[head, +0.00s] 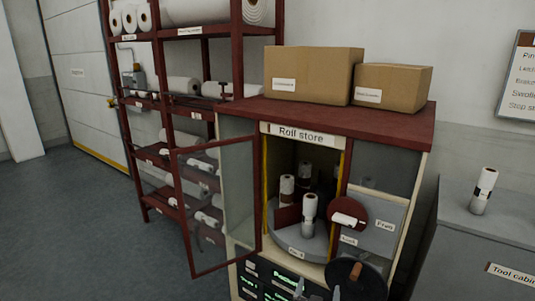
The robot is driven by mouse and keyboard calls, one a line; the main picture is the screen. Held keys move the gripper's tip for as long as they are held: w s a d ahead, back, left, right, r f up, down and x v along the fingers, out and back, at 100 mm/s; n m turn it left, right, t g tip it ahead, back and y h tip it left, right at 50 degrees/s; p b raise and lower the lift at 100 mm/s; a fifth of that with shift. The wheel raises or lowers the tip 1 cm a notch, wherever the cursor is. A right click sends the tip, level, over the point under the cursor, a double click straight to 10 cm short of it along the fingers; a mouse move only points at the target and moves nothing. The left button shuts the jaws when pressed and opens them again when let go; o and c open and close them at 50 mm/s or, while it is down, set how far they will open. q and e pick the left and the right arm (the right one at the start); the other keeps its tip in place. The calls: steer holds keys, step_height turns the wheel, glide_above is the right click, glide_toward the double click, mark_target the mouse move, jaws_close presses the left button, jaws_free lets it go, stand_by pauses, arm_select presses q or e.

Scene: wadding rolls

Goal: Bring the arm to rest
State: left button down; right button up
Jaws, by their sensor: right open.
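My right gripper (318,292) shows only at the bottom edge, as two grey fingertips set apart with nothing seen between them. It is in front of the lower panel of the roll store cabinet (395,123), below the turntable. The rest of the right arm is out of the picture. My left gripper is not in view. The grey turntable (290,243) inside the cabinet carries several upright white rolls, one (309,215) standing at the front.
A framed glass door (222,215) stands open to the left of the turntable. A dark round wheel (352,285) sits right of my gripper. Two cardboard boxes (313,75) rest on top. Another roll (483,190) stands on the grey tool cabinet (510,218). Floor at left is clear.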

steer(key=s+f+n+g+y, duration=0.1)
steer(key=s+f+g+y, duration=0.25)
steer(key=f, duration=0.75)
steer(key=s+f+g+y, duration=0.2)
steer(key=s+f+g, duration=0.25)
steer(key=f, duration=0.75)
steer(key=s+a+f+g+y, duration=0.1)
steer(key=s+f+g, duration=0.1)
steer(key=s, duration=0.3)
steer(key=s+a+f+g+y, duration=0.1)
steer(key=s+f+g, duration=0.2)
steer(key=s, duration=0.3)
steer(key=s+a+f+g+y+p, duration=0.1)
steer(key=s+a+f+g+y, duration=0.1)
steer(key=s, duration=0.4)
steer(key=shift+s+f+g, duration=0.15)
steer(key=shift+f+g, duration=0.15)
steer(key=shift+f, duration=0.45)
